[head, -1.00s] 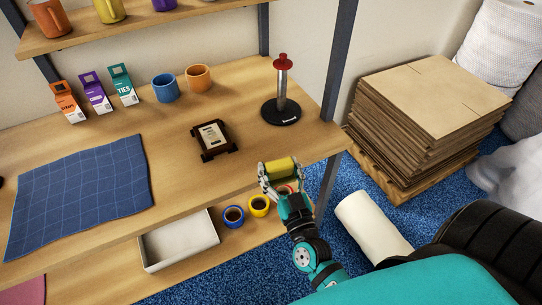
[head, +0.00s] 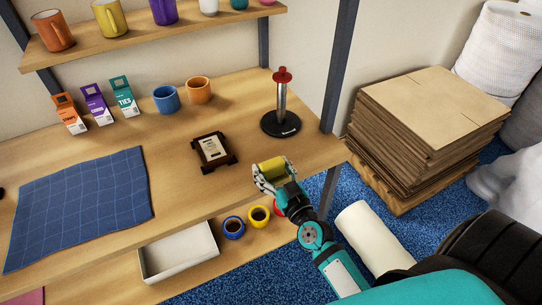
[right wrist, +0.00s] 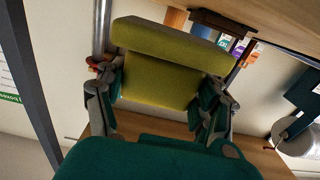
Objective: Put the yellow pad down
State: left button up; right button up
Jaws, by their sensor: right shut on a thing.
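The yellow pad (head: 272,167) is in my right gripper (head: 266,178), near the front right edge of the wooden bench (head: 190,215). In the right wrist view the pad (right wrist: 160,80) fills the space between the two fingers of the gripper (right wrist: 160,95), which is shut on it. In the head view the pad appears above the bench's front edge; whether it touches the top I cannot tell. My left gripper is not in view.
A framed plaque (head: 214,150) lies left of the pad, and a black-based post with a red top (head: 281,105) stands behind. A blue cloth (head: 80,205) covers the left. Bare wood lies between cloth and plaque. Stacked cardboard (head: 430,125) is on the right.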

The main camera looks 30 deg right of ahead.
jog(key=w+d, duration=0.1)
jog(key=w, duration=0.1)
jog(key=w+d, duration=0.1)
jog(key=w, duration=0.1)
jog(key=w+d, duration=0.1)
jog(key=w, duration=0.1)
jog(key=shift+f, duration=0.35)
jog(key=shift+w+d, duration=0.3)
jog(key=shift+w, duration=0.2)
notch_tip(320, 180, down, 2)
jog(key=shift+f+b, duration=0.1)
jog(key=shift+b, duration=0.65)
jog(key=shift+f, duration=0.55)
jog(key=o, duration=1.1)
jog(key=shift+c, duration=0.2)
